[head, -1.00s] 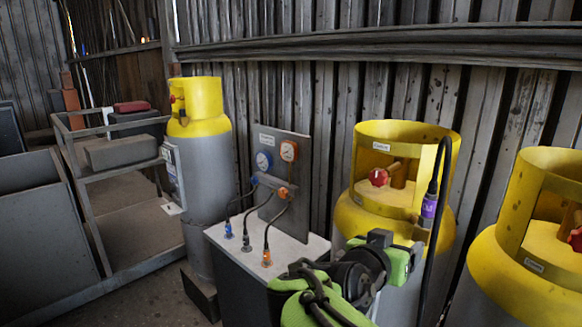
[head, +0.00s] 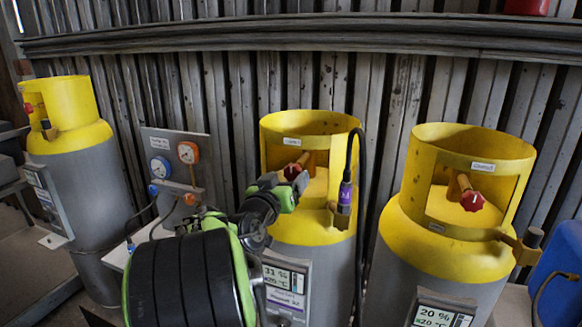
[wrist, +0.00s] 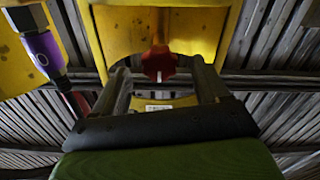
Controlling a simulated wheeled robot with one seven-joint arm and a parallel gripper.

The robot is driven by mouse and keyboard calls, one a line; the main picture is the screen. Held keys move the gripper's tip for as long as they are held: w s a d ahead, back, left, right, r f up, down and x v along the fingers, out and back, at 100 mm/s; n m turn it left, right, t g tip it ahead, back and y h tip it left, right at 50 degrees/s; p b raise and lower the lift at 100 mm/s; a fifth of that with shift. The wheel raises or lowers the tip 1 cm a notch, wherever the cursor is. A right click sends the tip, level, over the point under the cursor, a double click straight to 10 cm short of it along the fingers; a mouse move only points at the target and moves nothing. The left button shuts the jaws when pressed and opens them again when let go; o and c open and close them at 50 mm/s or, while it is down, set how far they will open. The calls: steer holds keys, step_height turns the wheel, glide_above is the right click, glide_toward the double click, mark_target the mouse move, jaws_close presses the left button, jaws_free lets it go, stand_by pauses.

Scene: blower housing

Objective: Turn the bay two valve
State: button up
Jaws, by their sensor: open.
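The middle yellow-topped cylinder (head: 310,225) has a red valve knob (head: 292,172) inside its collar opening. A display reading 31 % is on its front; I cannot read a bay number. My gripper (head: 291,186) is at that collar opening, just below and in front of the knob, and partly covers it. In the wrist view my gripper (wrist: 160,78) is open, with a finger on each side.
A black hose with a purple fitting (head: 345,195) hangs right of the middle collar. Another cylinder (head: 450,235) with a red knob stands right, and one (head: 75,180) left. A gauge panel (head: 175,160) is left of my arm. A blue container (head: 560,270) is far right.

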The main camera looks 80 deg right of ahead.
mark_target(292, 174)
steer(key=d, duration=0.3)
steer(key=shift+s+d+r+p, duration=0.1)
steer(key=shift+s+d+p, duration=0.1)
steer(key=shift+s+p, duration=0.15)
steer(key=shift+w+d, duration=0.1)
steer(key=shift+d, duration=0.4)
steer(key=c, duration=1.1)
steer(key=shift+o, duration=0.2)
